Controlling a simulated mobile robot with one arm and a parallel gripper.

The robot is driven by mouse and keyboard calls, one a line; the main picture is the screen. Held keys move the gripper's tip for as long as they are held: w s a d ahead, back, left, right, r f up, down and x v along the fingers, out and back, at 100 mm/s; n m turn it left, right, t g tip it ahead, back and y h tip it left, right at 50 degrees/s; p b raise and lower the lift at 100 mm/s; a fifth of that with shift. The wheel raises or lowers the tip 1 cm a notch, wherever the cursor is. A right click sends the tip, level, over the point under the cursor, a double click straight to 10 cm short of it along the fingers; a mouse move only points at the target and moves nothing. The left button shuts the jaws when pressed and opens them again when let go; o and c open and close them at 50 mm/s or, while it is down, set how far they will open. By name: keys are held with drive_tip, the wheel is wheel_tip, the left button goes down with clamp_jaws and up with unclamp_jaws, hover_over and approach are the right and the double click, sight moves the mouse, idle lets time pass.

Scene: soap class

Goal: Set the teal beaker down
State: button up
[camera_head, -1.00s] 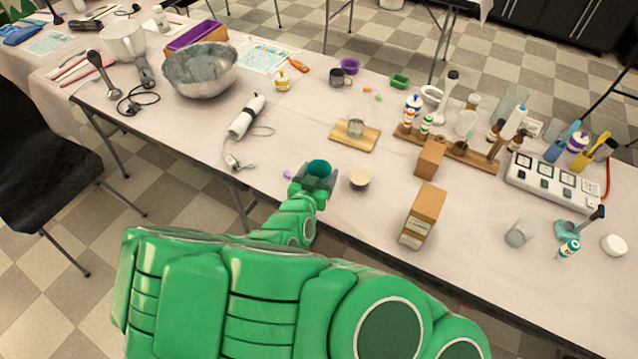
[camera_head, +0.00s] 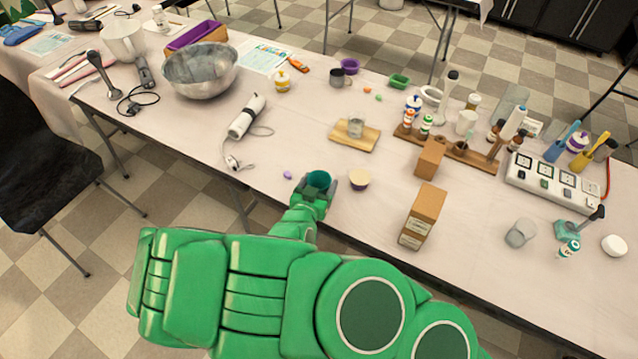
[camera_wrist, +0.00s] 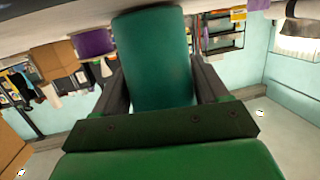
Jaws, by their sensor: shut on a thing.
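The teal beaker (camera_head: 318,180) is between the fingers of my gripper (camera_head: 316,186), near the front edge of the table. It also shows large in the wrist view (camera_wrist: 153,60), with a dark finger on each side, so my gripper is shut on it. The beaker looks upright in the head view. Whether its base touches the table is hidden by my gripper and arm.
A small cup with a pale top (camera_head: 359,179) stands close to the right of my gripper, and a small purple item (camera_head: 288,174) lies to its left. A wooden board (camera_head: 340,138) with a clear beaker (camera_head: 356,127) is behind. A tall cardboard box (camera_head: 423,213) stands farther right. Bare table (camera_head: 290,130) lies behind left.

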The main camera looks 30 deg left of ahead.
drive_tip(key=shift+f, duration=0.1)
drive_tip(key=o, duration=1)
drive_tip(key=shift+o, duration=0.2)
drive_tip(key=shift+v, duration=3.9)
